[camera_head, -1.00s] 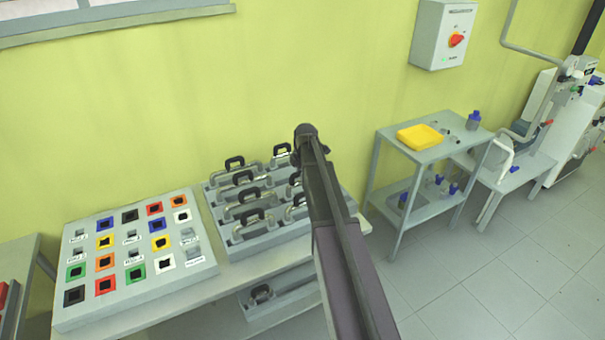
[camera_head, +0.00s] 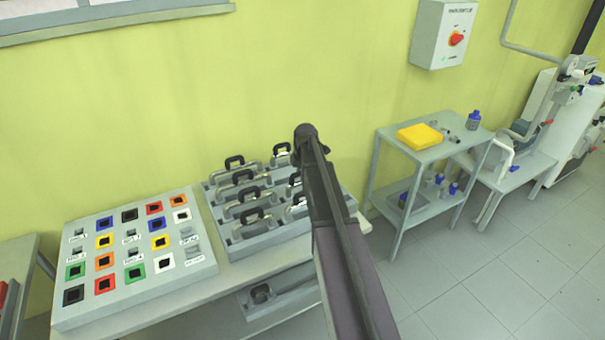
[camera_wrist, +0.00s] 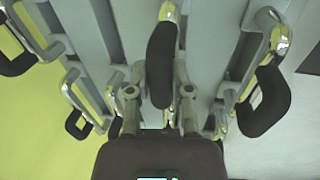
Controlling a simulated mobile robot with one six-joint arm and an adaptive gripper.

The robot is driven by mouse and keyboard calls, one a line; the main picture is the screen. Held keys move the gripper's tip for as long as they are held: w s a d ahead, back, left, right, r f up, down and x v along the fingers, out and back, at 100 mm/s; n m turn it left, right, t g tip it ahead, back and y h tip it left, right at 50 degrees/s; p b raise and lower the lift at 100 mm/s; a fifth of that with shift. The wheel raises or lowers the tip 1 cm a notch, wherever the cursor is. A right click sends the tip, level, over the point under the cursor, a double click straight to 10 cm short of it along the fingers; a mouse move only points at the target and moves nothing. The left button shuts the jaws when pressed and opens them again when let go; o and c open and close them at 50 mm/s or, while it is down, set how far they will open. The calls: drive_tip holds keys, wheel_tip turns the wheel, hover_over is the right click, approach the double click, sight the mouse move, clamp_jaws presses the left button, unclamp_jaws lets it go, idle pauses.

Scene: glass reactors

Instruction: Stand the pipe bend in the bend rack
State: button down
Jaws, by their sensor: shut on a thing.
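My gripper (camera_wrist: 158,97) shows in the wrist view, shut on the black handle of a pipe bend (camera_wrist: 160,62). A shiny metal part of this bend shows at the handle's far end; the rest is hidden. The grey bend rack (camera_head: 262,246) lies on the bench in the head view, holding several metal bends with black handles. In the wrist view the rack's grey bars are behind the held bend, with other bends on both sides. I cannot tell whether the held bend touches the rack. My arm hides the gripper in the head view.
A grey board with coloured square sockets (camera_head: 130,262) lies left of the rack. A lower tray (camera_head: 285,300) under the bench holds a black-handled piece. A grey cart (camera_head: 402,150) with a yellow tray (camera_head: 420,136) stands at right. The floor in front of it is clear.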

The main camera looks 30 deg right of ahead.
drive_tip(key=shift+c, duration=2.2)
unclamp_jaws()
drive_tip(key=shift+f, duration=0.1)
drive_tip(key=shift+r+p, duration=4.5)
drive_tip(key=shift+r, duration=0.05)
